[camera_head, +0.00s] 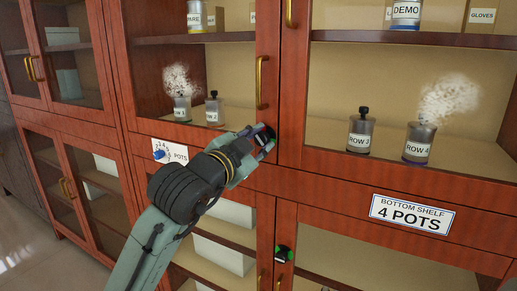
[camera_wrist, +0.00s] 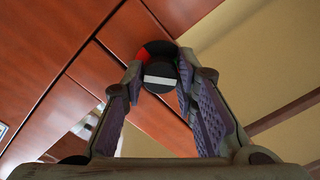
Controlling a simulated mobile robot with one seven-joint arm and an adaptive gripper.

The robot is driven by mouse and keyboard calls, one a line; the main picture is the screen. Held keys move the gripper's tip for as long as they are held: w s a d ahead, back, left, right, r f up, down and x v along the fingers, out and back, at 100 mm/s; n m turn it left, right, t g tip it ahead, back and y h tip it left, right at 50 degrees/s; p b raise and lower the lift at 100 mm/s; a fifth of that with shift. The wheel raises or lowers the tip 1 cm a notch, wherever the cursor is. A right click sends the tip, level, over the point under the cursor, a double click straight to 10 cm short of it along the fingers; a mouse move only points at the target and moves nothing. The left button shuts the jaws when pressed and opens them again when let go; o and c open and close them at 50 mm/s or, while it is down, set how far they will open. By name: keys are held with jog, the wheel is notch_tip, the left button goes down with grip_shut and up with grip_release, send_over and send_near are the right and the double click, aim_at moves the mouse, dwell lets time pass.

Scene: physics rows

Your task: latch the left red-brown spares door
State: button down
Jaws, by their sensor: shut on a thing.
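The left red-brown glass door (camera_head: 267,40) of the middle cabinet stands flush with its frame, with a brass handle (camera_head: 261,82) on its right edge. At its lower right corner is a round black turn latch (camera_head: 265,132). My gripper (camera_head: 262,143) is shut on this latch, one finger on each side. In the wrist view the latch (camera_wrist: 160,72) shows a white bar across its black face, roughly level in the picture, and a red sector at its upper left. The fingers hide part of its rim.
A second black latch (camera_head: 284,254) with green showing sits on the lower doors. Behind glass stand jars marked ROW 1 (camera_head: 182,108), ROW 2 (camera_head: 214,108), ROW 3 (camera_head: 360,134) and ROW 4 (camera_head: 418,143); white puffs rise over ROW 1 and ROW 4. A sign (camera_head: 411,214) reads BOTTOM SHELF 4 POTS.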

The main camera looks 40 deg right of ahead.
jog(key=m+b, duration=0.1)
jog(key=m, duration=0.3)
jog(key=shift+m+b, duration=0.3)
jog(key=shift+b, duration=0.1)
jog(key=shift+m+b, duration=0.5)
jog(key=shift+m, duration=1.1)
jog(key=c, duration=1.3)
grip_release()
jog(key=shift+a, duration=0.1)
jog(key=v, duration=1.1)
jog(key=shift+s+a, duration=0.2)
jog(key=shift+a, duration=0.15)
